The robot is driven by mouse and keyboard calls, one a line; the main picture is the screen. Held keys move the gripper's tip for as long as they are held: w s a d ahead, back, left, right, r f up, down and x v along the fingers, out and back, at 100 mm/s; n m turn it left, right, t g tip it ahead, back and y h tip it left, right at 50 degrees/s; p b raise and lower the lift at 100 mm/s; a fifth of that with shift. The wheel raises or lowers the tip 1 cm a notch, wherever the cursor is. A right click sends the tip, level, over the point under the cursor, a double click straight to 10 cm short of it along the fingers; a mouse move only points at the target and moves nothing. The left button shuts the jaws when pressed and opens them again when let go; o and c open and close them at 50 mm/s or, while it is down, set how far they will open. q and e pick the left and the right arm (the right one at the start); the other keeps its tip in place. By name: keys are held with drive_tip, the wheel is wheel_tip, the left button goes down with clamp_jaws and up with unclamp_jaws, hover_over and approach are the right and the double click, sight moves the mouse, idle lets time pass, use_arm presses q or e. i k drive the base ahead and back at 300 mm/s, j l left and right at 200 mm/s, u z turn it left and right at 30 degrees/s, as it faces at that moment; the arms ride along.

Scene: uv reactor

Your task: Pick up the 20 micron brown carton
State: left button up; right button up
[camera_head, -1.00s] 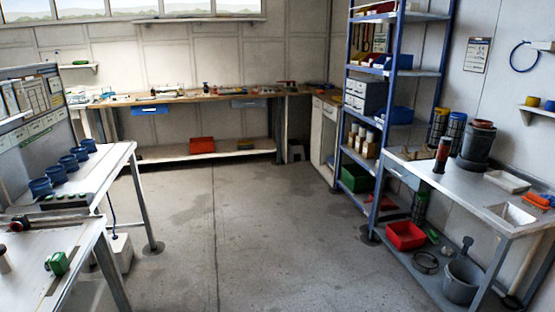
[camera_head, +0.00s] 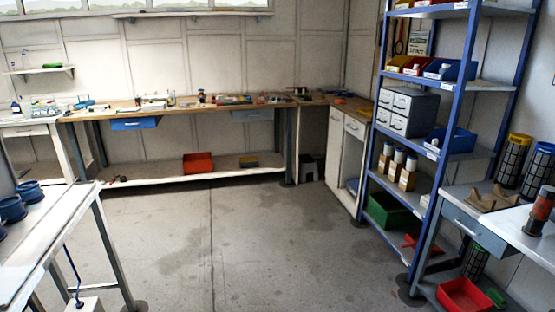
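Brown cartons (camera_head: 407,180) stand in a short row on a middle shelf of the blue-framed rack, on the right side of the head view. Each has a white cylindrical piece showing at its top. Their labels are too small to read, so I cannot tell which one is the 20 micron carton. Neither of my grippers is in view.
The blue rack (camera_head: 427,200) also holds a grey drawer unit (camera_head: 407,111), a blue bin (camera_head: 458,141) and a green crate (camera_head: 388,212). A right-hand bench (camera_head: 465,224) adjoins the rack. A left table (camera_head: 50,240) stands near me. The middle floor (camera_head: 215,245) is clear.

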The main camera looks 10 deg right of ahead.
sight(408, 180)
drive_tip(key=i+l+z, duration=0.2)
drive_tip(key=i, duration=0.5)
drive_tip(key=i+j+z, duration=0.2)
drive_tip(key=i, duration=0.45)
drive_tip(key=i+j+z, duration=0.2)
drive_tip(key=i, duration=0.5)
drive_tip(key=l, duration=0.1)
